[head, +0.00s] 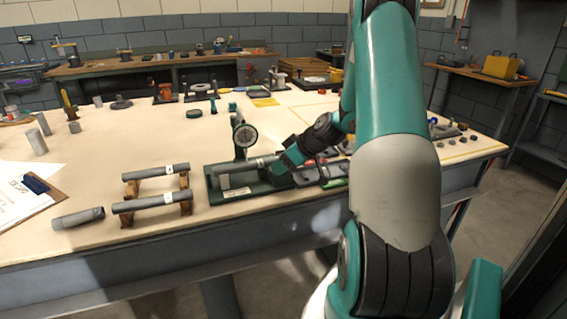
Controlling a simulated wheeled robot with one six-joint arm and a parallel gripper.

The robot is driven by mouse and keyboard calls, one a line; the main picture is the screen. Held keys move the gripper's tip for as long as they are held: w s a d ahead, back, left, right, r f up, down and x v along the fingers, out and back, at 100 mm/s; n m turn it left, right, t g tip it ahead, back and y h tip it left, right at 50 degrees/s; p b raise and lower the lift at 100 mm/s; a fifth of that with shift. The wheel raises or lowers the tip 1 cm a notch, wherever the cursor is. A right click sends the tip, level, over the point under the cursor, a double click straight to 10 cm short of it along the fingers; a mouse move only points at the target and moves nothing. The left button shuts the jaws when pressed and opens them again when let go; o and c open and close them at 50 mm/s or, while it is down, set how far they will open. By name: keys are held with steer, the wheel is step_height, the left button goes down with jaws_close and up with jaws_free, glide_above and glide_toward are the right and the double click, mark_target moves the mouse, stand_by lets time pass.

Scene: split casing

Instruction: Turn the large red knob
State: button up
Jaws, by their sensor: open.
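I cannot make out a large red knob for certain. A small red piece (310,162) shows just right of my wrist, partly hidden by my arm; I cannot tell what it is. A red-topped item (11,110) stands at the far left of the table, also too small to tell. My gripper (279,167) is open, low over the table at the right end of a dark green fixture (238,192). Its fingertips are small and hard to separate from the fixture and the grey tube there.
A dial gauge (245,135) stands on the fixture. Grey tubes (157,201) rest on wooden supports to the left, and a loose tube (78,217) lies near the front edge. A clipboard (37,184) is at far left. The table's middle is mostly clear.

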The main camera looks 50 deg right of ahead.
steer(key=shift+c, duration=0.3)
steer(key=c, duration=0.6)
steer(key=shift+f, duration=0.1)
steer(key=m+h+b, duration=0.1)
steer(key=m+h, duration=0.1)
steer(key=m, duration=0.1)
steer(key=shift+a, duration=0.2)
steer(key=m+h, duration=0.3)
steer(key=m, duration=0.1)
steer(key=shift+m+g+h, duration=0.3)
steer(key=shift+h, duration=0.1)
